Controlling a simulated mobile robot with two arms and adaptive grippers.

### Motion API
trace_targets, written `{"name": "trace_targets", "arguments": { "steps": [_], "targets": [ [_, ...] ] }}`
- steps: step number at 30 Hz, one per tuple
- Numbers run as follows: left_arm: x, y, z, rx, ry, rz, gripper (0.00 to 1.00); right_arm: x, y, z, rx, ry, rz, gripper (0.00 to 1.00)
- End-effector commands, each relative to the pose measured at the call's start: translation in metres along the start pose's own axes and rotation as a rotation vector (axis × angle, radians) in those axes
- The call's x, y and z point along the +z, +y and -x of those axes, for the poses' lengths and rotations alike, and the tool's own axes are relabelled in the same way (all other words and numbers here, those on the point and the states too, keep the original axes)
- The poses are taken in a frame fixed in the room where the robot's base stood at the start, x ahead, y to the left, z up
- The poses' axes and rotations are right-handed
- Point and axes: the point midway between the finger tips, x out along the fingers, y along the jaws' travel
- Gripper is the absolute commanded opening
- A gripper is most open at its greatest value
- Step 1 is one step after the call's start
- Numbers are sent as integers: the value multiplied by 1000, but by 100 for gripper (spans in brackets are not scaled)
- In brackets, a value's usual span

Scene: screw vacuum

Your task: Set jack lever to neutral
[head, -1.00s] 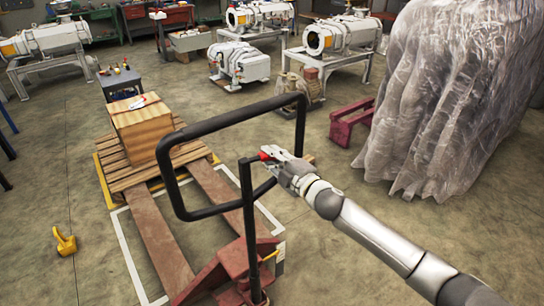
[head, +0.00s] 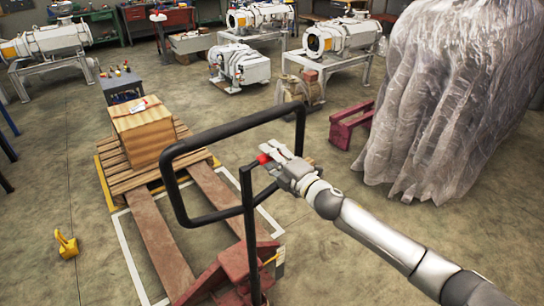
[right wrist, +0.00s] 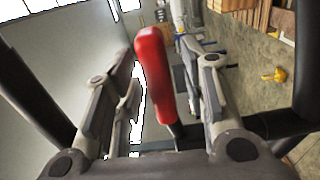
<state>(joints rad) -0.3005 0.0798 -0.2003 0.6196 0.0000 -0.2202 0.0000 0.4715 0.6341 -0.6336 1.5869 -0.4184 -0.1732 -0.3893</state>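The pallet jack has a black loop handle (head: 232,124) on a black upright post, with a red base (head: 225,277) below. Its red lever (head: 263,158) shows in the head view at the top of the post, inside the loop. My right gripper (head: 272,158) reaches it from the right. In the right wrist view, the red lever (right wrist: 153,72) stands between the two open fingers of my right gripper (right wrist: 157,82), with gaps visible beside it. The fingers do not look closed on it. My left gripper is not in view.
A wooden crate (head: 143,131) sits on a pallet (head: 113,165) at the forks' far end. A plastic-wrapped bulk (head: 440,100) stands at the right. A yellow item (head: 66,245) lies on the floor at left. Machines on stands line the back.

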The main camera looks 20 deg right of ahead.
Motion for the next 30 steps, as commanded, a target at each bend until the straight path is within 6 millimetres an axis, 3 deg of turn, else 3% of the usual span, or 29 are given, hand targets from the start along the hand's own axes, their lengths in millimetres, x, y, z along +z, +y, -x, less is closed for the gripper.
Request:
{"name": "trace_targets", "arguments": {
  "steps": [10, 24, 30],
  "targets": [
    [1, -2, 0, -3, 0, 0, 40, 0, -2, 12, -2, 0, -1, 39],
    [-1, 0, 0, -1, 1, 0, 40, 0, -1, 93, -3, 1, -1, 39],
    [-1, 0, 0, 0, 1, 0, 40, 0, -1, 113, -1, 0, -1, 39]
  ]
}}
